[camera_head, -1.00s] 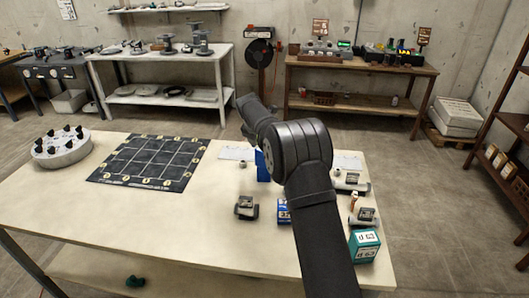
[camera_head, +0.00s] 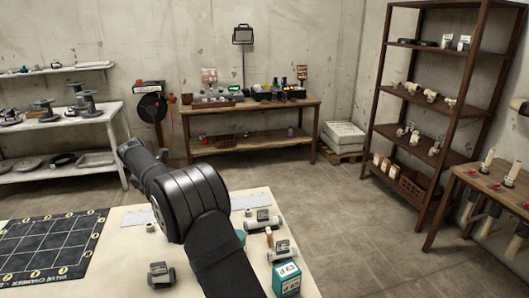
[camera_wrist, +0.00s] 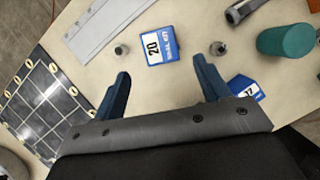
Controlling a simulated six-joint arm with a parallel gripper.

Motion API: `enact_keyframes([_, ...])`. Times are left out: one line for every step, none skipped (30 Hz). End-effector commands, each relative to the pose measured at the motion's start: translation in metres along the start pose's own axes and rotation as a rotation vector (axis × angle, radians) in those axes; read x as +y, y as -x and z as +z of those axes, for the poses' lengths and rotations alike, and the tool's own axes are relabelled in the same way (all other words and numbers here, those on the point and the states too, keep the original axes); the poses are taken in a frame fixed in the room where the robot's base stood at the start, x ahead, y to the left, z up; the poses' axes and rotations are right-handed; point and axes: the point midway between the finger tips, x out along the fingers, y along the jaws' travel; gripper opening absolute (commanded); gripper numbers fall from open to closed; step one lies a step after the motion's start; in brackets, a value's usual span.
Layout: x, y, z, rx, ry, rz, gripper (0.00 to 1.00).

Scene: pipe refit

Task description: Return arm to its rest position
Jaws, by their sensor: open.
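My arm (camera_head: 190,205) reaches out over the cream work table (camera_head: 130,225) in the head view, and its gripper end is hidden behind the arm there. In the wrist view my gripper (camera_wrist: 163,87) is open, with its two blue fingers apart and nothing between them. A blue box marked 20 (camera_wrist: 160,45) lies on the table just beyond the fingertips. A small metal fitting (camera_wrist: 121,50) is beside the left finger, and another (camera_wrist: 218,48) is near the right finger.
A second blue box (camera_wrist: 244,88) and a green cylinder (camera_wrist: 286,40) lie to the right. A teal box (camera_head: 287,279) stands at the table's right edge. The dark grid mat (camera_head: 45,245) is at left. A tall shelf (camera_head: 432,95) stands at right beyond open floor.

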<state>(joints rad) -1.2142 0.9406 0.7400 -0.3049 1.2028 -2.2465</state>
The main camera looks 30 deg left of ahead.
Motion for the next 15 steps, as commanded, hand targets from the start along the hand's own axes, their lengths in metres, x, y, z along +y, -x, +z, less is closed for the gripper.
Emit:
enact_keyframes([0.000, -0.008, 0.000, 0.002, 0.000, -0.002, 0.69])
enact_keyframes([0.000, -0.013, 0.000, 0.001, 0.000, -0.002, 0.69])
enact_keyframes([0.000, -0.020, 0.000, 0.001, 0.000, -0.002, 0.69])
enact_keyframes([-0.001, -0.026, -0.001, 0.002, 0.000, -0.003, 0.69])
enact_keyframes([-0.001, -0.032, -0.001, 0.002, 0.000, -0.003, 0.69])
enact_keyframes([0.000, -0.040, 0.000, 0.001, 0.000, -0.002, 0.69])
enact_keyframes([-0.001, -0.046, 0.000, 0.001, 0.000, -0.002, 0.69])
enact_keyframes([-0.001, -0.052, 0.000, 0.002, -0.001, -0.003, 0.69])
enact_keyframes([-0.001, -0.060, 0.000, 0.001, -0.001, -0.002, 0.69])
enact_keyframes([-0.001, -0.066, 0.000, 0.001, -0.001, -0.002, 0.69])
enact_keyframes([-0.001, -0.072, 0.000, 0.001, -0.001, -0.002, 0.69])
enact_keyframes([-0.001, -0.080, 0.000, 0.001, -0.001, -0.002, 0.69])
enact_keyframes([-0.001, -0.086, 0.000, 0.001, -0.001, -0.002, 0.69])
enact_keyframes([-0.001, -0.093, -0.001, 0.001, -0.001, -0.002, 0.69])
enact_keyframes([-0.001, -0.100, 0.000, 0.001, -0.001, -0.001, 0.69])
